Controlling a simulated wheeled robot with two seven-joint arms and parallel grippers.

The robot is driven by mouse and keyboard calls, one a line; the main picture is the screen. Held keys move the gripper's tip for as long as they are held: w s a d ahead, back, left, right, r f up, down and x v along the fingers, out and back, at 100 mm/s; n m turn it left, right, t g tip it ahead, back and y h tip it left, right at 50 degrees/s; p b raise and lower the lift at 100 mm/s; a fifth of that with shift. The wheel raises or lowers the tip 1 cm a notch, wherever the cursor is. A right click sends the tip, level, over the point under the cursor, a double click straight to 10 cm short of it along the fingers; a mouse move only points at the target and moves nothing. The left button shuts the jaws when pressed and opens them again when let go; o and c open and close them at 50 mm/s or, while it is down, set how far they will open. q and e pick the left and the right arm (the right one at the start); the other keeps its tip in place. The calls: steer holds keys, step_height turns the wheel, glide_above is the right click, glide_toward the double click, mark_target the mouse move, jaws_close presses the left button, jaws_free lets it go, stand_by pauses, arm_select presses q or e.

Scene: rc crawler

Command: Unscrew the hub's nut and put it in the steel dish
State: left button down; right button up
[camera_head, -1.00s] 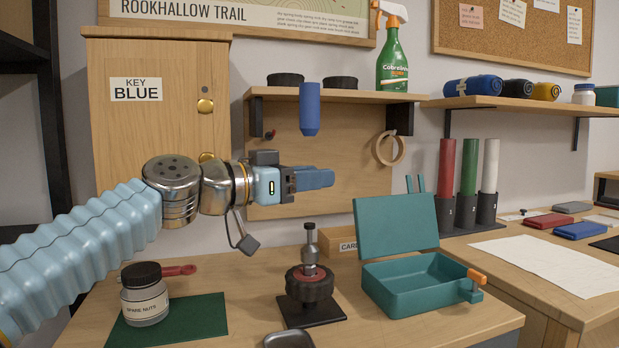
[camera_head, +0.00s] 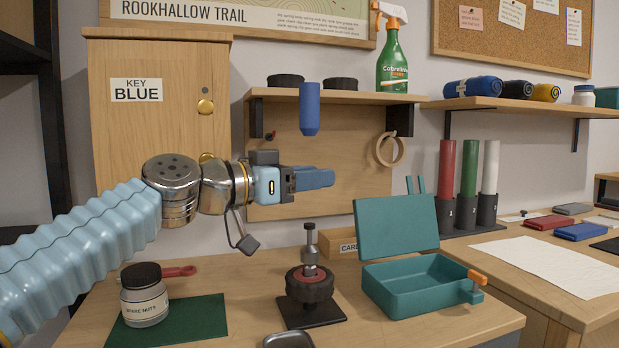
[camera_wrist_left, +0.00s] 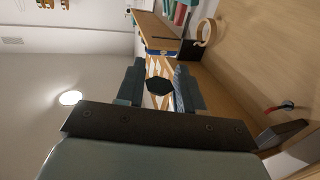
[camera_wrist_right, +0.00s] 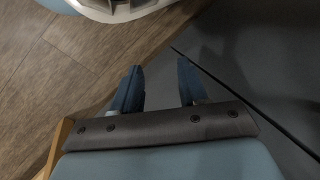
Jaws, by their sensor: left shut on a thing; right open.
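The hub (camera_head: 309,288) stands on a black base on the near bench. A steel spindle end (camera_head: 311,271) shows on top; I cannot tell the nut apart on it. The steel dish (camera_head: 288,341) shows only in part at the bottom edge. My left gripper (camera_head: 314,179) is well above the hub, level, pointing right. It is shut; in the left wrist view a dark many-sided thing (camera_wrist_left: 159,86) shows between its fingers, and what it is I cannot tell. My right gripper (camera_wrist_right: 160,85) is open and empty in its wrist view, out of the head view.
A steel post-like piece (camera_head: 310,242) stands just behind the hub. An open teal box (camera_head: 400,300) is right of it, a spare-nuts jar (camera_head: 144,294) on the left. A blue cylinder (camera_head: 309,108) is above my left gripper, in front of the shelf (camera_head: 360,97).

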arm_select(q)
steer(key=shift+f+b, duration=1.25)
steer(key=shift+b, duration=0.25)
stand_by(0.4)
steer(key=shift+s+d+r+n+t+y+p, duration=0.1)
steer(key=shift+s+r+n+t+y+p, duration=0.1)
steer(key=shift+n+t+y+p, duration=0.6)
steer(key=shift+w+n+t+y+p, duration=0.15)
steer(key=shift+n+t+y+p, duration=0.15)
steer(key=shift+t+p, duration=0.15)
steer(key=shift+f+t, duration=0.1)
steer(key=shift+t, duration=0.25)
steer(key=shift+f+n+y, duration=0.15)
steer(key=shift+n+y, duration=0.15)
